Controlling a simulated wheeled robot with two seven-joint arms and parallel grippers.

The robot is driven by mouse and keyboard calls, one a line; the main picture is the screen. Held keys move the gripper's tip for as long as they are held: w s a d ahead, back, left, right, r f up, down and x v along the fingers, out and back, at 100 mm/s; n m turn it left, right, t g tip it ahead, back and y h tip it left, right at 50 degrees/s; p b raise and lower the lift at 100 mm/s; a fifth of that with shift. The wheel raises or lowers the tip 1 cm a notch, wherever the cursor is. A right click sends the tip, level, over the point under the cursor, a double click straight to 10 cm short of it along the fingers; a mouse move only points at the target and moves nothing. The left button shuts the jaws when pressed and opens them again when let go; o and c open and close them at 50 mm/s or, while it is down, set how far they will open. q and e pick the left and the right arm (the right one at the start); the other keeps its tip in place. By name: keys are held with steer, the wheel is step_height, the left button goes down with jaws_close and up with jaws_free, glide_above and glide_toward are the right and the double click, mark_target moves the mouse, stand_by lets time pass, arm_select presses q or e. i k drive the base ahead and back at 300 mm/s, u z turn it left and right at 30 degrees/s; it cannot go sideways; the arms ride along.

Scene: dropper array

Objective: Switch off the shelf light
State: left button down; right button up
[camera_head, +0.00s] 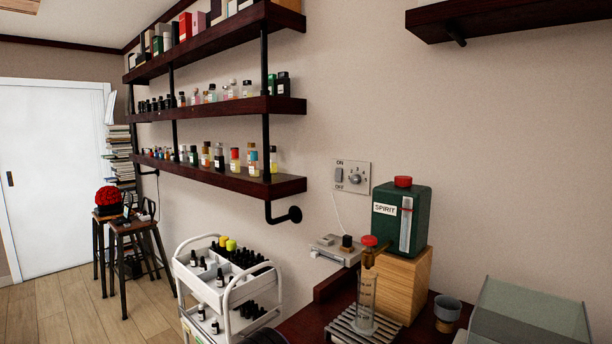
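A pale wall plate (367,188) is fixed to the wall right of the shelves. It has a small grey rocker switch (339,175) marked ON above and OFF below, and a round knob (355,179) to its right. The switch is too small to tell which way it is pressed. A thin cable runs down from the plate. Dark wooden wall shelves (287,186) with several bottles hang to its left; I cannot tell from this view whether a shelf light is lit. Neither of my grippers can be made out in this view.
Below the plate are a small grey device (333,249), a green SPIRIT tank (385,227) on a wooden block (401,285), and a glass cylinder (366,300) on a slatted rack. A white cart (212,295) stands left. A glassy box (528,318) is at right.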

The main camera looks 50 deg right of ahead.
mark_target(339, 171)
steer(key=i, duration=1.3)
steer(key=z, duration=3.1)
